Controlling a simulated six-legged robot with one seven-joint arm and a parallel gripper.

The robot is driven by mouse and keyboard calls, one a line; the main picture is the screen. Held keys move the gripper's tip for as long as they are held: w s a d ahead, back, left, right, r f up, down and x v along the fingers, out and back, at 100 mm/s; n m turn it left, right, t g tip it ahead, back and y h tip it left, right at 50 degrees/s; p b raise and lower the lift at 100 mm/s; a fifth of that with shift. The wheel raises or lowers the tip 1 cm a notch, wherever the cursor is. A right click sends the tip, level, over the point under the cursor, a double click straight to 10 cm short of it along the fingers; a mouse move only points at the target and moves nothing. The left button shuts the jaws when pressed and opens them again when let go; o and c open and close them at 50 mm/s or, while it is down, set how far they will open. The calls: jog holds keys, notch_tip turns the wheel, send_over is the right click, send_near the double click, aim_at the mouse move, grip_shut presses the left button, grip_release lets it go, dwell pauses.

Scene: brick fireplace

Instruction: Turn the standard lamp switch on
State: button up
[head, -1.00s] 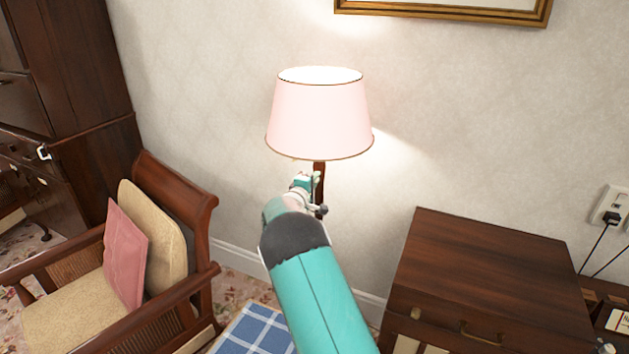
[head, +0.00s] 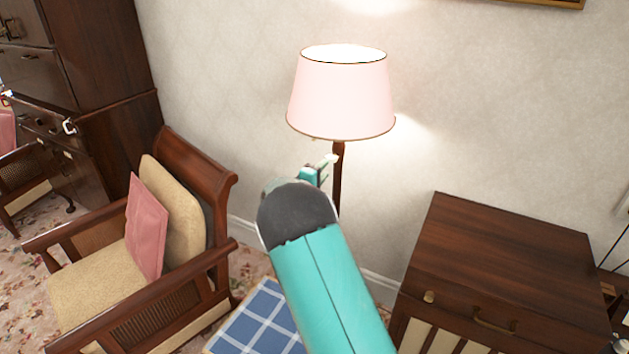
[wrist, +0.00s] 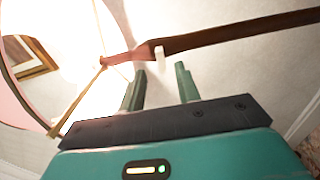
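The standard lamp has a pink shade (head: 342,95) glowing at its open top, with light on the wall behind. Its dark wooden pole (head: 338,180) stands upright below. My gripper (head: 322,167) is beside the pole, just to its left and under the shade in the head view. In the wrist view my gripper (wrist: 160,70) is open, its two green fingers apart with nothing between them. The pole (wrist: 230,36) crosses beyond the fingertips. A small pale piece (wrist: 159,53), apparently the switch, sits on the pole in line with the gap. I cannot tell whether a finger touches it.
A wooden armchair (head: 200,175) with a pink cushion (head: 148,228) stands at left, before a dark cabinet (head: 105,60). A blue checked surface (head: 262,320) is below my arm. A wooden chest (head: 500,245) is at right. Bare wall is behind the lamp.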

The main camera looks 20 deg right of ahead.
jog(key=v, duration=0.5)
jog(key=shift+s+a, duration=0.25)
jog(key=s+d+r+m+g+y, duration=0.1)
jog(key=s+d+r+m+g, duration=0.15)
jog(key=s, duration=0.45)
jog(key=s+d+r+m+g+y, duration=0.1)
jog(key=s+d+r+m+g, duration=0.2)
jog(key=s, duration=0.4)
jog(key=s+d+r+m+g, duration=0.1)
jog(key=s+r+m+g, duration=0.2)
jog(key=s, duration=0.4)
jog(key=s+a+y, duration=0.3)
jog(key=s+a, duration=0.1)
jog(key=s, duration=0.4)
jog(key=s+a+r+t+y, duration=0.1)
jog(key=s+a+y, duration=0.3)
jog(key=s, duration=0.4)
jog(key=s+a+r+y, duration=0.1)
jog(key=s+a+y, duration=0.2)
jog(key=s+a, duration=0.3)
jog(key=shift+s+a+r+y, duration=0.25)
jog(key=shift+s+y, duration=0.15)
jog(key=shift+s, duration=0.65)
